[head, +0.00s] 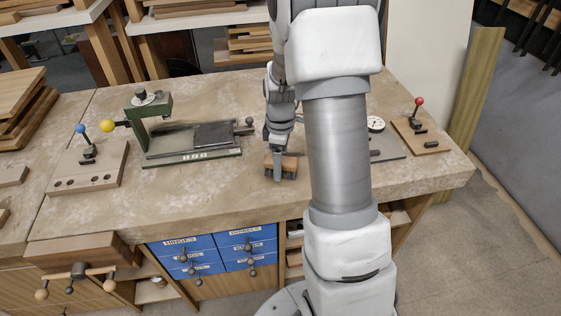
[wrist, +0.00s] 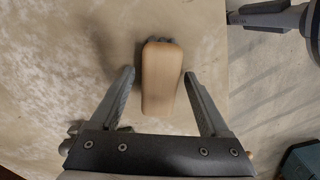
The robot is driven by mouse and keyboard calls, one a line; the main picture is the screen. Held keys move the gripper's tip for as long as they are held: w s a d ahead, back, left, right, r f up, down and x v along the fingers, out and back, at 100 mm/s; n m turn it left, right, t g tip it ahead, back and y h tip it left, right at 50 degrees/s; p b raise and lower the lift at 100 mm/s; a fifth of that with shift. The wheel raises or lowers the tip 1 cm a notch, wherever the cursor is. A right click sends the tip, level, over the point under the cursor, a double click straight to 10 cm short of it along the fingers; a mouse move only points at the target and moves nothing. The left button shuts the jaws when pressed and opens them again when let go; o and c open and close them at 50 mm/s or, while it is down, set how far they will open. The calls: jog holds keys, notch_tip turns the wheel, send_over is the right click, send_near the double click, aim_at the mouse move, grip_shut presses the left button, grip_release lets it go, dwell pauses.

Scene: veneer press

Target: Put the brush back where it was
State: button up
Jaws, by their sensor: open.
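The brush (head: 288,166) has a brown wooden back and dark bristles. It stands on the workbench near its front edge, in the middle of the head view. In the wrist view the brush (wrist: 161,80) shows its plain wooden top, with a bit of dark bristle at its far end. My gripper (head: 278,178) is at the brush, pointing down. In the wrist view my gripper (wrist: 160,82) is open, with one finger on each side of the brush and a gap to each. My arm hides part of the bench to the right of the brush.
A green press (head: 190,155) stands left of the brush. Further left is a wooden block with a blue-knobbed lever (head: 88,165). At right are a round dial (head: 376,124) and a board with a red-knobbed lever (head: 420,135). The bench (head: 215,190) is clear in front of the press.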

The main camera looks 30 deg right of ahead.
notch_tip(320, 180, up, 12)
jog(key=p, duration=0.2)
jog(key=s+a+r+m+t, duration=0.3)
jog(key=s+a+r+m, duration=0.3)
jog(key=s, duration=0.3)
jog(key=s+a+r+m+t, duration=0.35)
jog(key=s+a+r, duration=0.4)
jog(key=s, duration=0.25)
notch_tip(320, 180, up, 7)
jog(key=d+p, duration=0.1)
jog(key=p, duration=0.6)
jog(key=shift+w+m+g, duration=0.2)
jog(key=shift+m+g, duration=0.15)
jog(key=shift+g, duration=0.1)
